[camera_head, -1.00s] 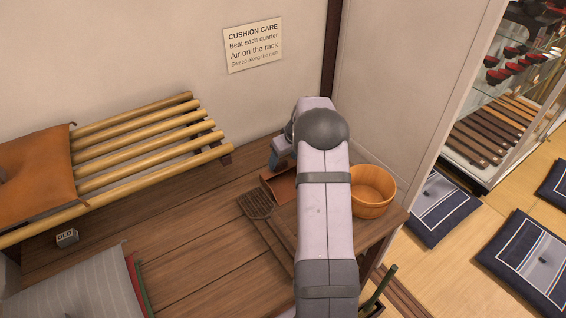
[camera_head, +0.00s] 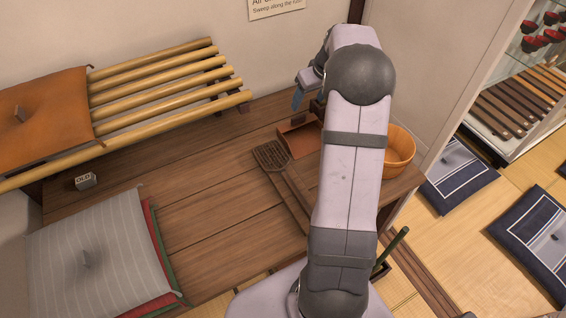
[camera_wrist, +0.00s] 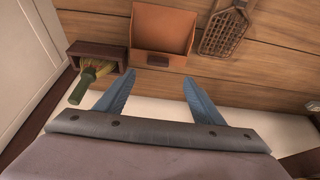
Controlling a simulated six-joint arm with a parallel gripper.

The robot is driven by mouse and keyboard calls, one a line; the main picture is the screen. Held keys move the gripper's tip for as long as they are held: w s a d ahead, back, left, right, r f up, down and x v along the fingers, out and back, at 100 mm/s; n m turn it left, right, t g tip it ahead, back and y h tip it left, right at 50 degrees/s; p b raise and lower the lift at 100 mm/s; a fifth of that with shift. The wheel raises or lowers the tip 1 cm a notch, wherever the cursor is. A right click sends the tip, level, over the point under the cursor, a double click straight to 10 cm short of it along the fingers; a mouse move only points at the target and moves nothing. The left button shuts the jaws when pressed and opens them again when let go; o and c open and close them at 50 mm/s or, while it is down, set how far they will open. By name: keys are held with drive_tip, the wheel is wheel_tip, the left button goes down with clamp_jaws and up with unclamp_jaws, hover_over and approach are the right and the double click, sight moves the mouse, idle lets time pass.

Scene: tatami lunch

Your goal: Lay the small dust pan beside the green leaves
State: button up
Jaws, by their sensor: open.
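The small dust pan (camera_head: 299,138) looks like a shallow orange-brown tray and lies on the wooden deck near the wall. In the wrist view the dust pan (camera_wrist: 163,28) is at top centre, its short dark handle (camera_wrist: 158,60) towards my fingers. My gripper (camera_wrist: 158,77) is open and empty, its blue fingertips just short of the handle in the picture. In the head view my gripper (camera_head: 299,99) is partly hidden by my wrist, behind the pan. I cannot make out green leaves for certain. A small brown box (camera_wrist: 96,54) holds a yellow-green brush-like thing with a green handle (camera_wrist: 83,88).
A woven beater (camera_head: 272,155) lies left of the pan. A wooden tub (camera_head: 399,150) stands to the right, partly behind my arm. Stacked cushions (camera_head: 85,245) and a bamboo rack (camera_head: 165,88) are at left. The middle of the deck (camera_head: 215,195) is clear.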

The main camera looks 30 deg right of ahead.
drive_tip(key=s+a+f+g, duration=0.1)
drive_tip(key=s+a, duration=0.5)
drive_tip(key=a, duration=0.4)
drive_tip(key=s+a+g, duration=0.2)
drive_tip(key=s+a, duration=0.4)
drive_tip(key=a, duration=0.4)
drive_tip(key=s+a+f, duration=0.1)
drive_tip(key=s+a, duration=0.2)
drive_tip(key=s, duration=0.4)
drive_tip(key=s+a+f+g, duration=0.1)
drive_tip(key=s+a, duration=0.3)
drive_tip(key=s, duration=0.4)
drive_tip(key=shift+a+f, duration=0.2)
drive_tip(key=shift+f, duration=0.55)
wheel_tip(320, 180, up, 6)
drive_tip(key=p, duration=0.6)
